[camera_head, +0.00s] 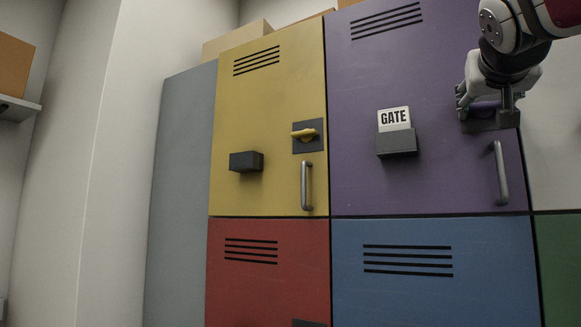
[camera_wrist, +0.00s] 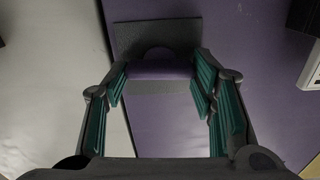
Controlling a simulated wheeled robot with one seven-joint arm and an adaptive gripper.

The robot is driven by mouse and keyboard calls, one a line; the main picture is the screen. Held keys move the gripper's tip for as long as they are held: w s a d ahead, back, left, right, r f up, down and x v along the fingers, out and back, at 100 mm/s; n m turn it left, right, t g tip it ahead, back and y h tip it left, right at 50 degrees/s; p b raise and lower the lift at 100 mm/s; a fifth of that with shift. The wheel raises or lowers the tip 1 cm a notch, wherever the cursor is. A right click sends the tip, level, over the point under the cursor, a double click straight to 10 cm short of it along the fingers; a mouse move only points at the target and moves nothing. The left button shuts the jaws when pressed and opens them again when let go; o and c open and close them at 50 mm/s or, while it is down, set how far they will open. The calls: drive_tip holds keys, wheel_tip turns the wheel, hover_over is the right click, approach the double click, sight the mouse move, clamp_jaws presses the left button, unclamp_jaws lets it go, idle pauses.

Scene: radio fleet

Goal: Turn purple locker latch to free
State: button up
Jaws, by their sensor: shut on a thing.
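The purple locker (camera_head: 360,165) is at the upper right in the head view, its door shut. Its purple latch (camera_head: 485,105) sits on a dark plate near the door's right edge, above the handle, partly hidden by my gripper. In the wrist view the latch (camera_wrist: 160,70) is a purple bar lying across the picture, in front of the grey plate (camera_wrist: 130,38). My gripper (camera_head: 468,102) is shut on the latch. In the wrist view its teal-padded fingers (camera_wrist: 160,86) stand at both ends of the bar.
A grey handle (camera_head: 501,173) stands out below the latch. A dark holder (camera_head: 397,144) with a GATE card (camera_head: 394,118) juts from the purple door. A yellow locker (camera_head: 265,120) is on the left, with its yellow latch (camera_head: 306,134) lying level. Red and blue lockers are below.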

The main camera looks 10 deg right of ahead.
drive_tip(key=m+b, duration=0.2)
drive_tip(key=m, duration=0.2)
drive_tip(key=shift+d+f+b, duration=0.1)
drive_tip(key=shift+b, duration=0.3)
drive_tip(key=m+b, duration=0.2)
drive_tip(key=m, duration=0.2)
drive_tip(key=shift+s+m, duration=0.1)
drive_tip(key=shift+m, duration=0.2)
drive_tip(key=m+b, duration=0.1)
drive_tip(key=m, duration=0.3)
drive_tip(key=shift+d, duration=0.1)
drive_tip(key=shift+f+m, duration=0.15)
drive_tip(key=shift+m, duration=2.25)
drive_tip(key=o, duration=1.1)
drive_tip(key=shift+o, duration=0.2)
drive_tip(key=shift+s, duration=0.1)
